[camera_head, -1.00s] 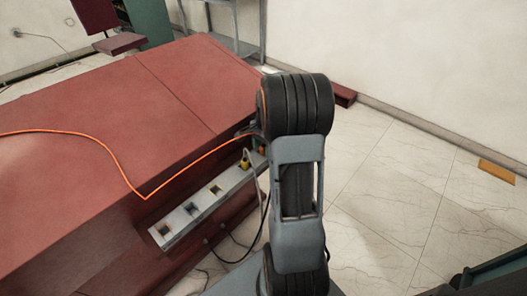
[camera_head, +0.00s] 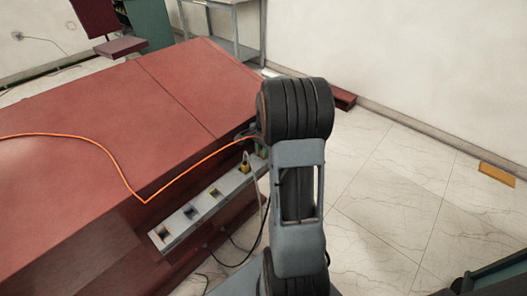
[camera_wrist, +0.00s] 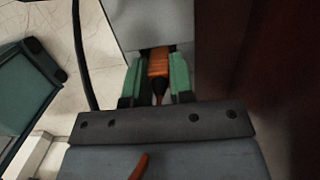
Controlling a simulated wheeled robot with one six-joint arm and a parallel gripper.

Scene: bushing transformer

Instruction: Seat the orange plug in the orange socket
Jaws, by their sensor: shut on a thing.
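My gripper (camera_wrist: 157,72) has green fingers and is shut on the orange plug (camera_wrist: 158,63) in the wrist view. The plug's cable end points back toward my gripper's body. The plug's front end meets the lower edge of a pale grey face, at a dark gap; how deep it sits there cannot be told. The orange socket itself is not clearly visible. In the head view my arm covers the gripper, the plug and the far end of the socket strip (camera_head: 176,222). The orange cable (camera_head: 110,152) runs over the red block to behind my arm.
A yellow plug (camera_head: 244,167) sits in the strip close to my arm. Several empty sockets lie nearer the strip's front end. A black cable (camera_head: 262,232) hangs beside the strip. The red block (camera_head: 110,110) fills the left; open tiled floor (camera_head: 390,190) lies right.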

